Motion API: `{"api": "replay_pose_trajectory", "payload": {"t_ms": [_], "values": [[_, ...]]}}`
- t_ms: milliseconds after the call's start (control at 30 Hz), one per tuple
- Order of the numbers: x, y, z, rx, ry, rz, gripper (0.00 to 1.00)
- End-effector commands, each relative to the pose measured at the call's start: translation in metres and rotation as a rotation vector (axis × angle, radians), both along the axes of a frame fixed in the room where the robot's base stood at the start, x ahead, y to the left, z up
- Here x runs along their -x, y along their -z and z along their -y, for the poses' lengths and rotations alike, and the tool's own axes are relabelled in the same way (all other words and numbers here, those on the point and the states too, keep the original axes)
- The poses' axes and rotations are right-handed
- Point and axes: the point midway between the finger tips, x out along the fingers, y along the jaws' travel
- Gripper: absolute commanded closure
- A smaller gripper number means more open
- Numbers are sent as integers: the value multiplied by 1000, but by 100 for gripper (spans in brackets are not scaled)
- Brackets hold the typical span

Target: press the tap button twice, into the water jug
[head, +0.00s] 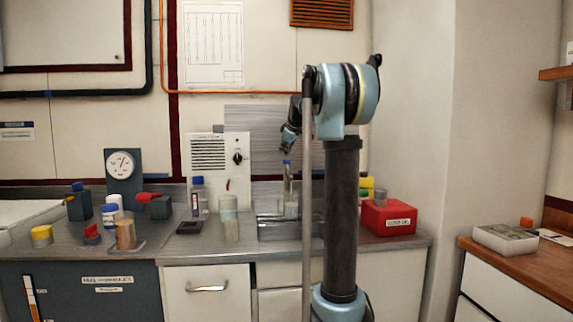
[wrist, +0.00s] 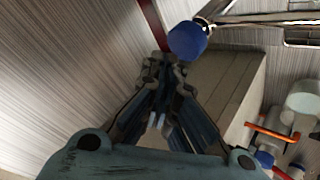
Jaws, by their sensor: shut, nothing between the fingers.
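The tap's blue button (head: 287,162) tops a slim grey post at the sink. In the wrist view the round blue button (wrist: 187,41) lies just beyond and right of my fingertips. A pale, see-through vessel (head: 291,207), which looks like the water jug, stands below the tap; its fill level is too small to tell. My gripper (head: 285,148) is above the button in the head view, pointing down, with its fingers together and empty. In the wrist view my gripper (wrist: 162,65) shows its closed tips close to the button; I cannot tell whether they touch.
A beige box with a grille and dial (head: 219,170) stands left of the tap. A blue-capped bottle (head: 198,197) and a clear cylinder (head: 228,217) are in front of it. A red box (head: 388,217) sits at the right. My arm hides part of the sink.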

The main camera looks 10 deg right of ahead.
Motion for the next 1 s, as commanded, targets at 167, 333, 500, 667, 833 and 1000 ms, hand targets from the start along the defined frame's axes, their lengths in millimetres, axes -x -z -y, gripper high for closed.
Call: {"api": "replay_pose_trajectory", "payload": {"t_ms": [167,333,500,667,833,1000], "values": [[0,-13,0,0,0,0,100],[0,-27,0,0,0,0,100],[0,-40,0,0,0,0,100],[0,-48,0,0,0,0,100],[0,-49,0,0,0,0,100],[0,-49,0,0,0,0,100]]}}
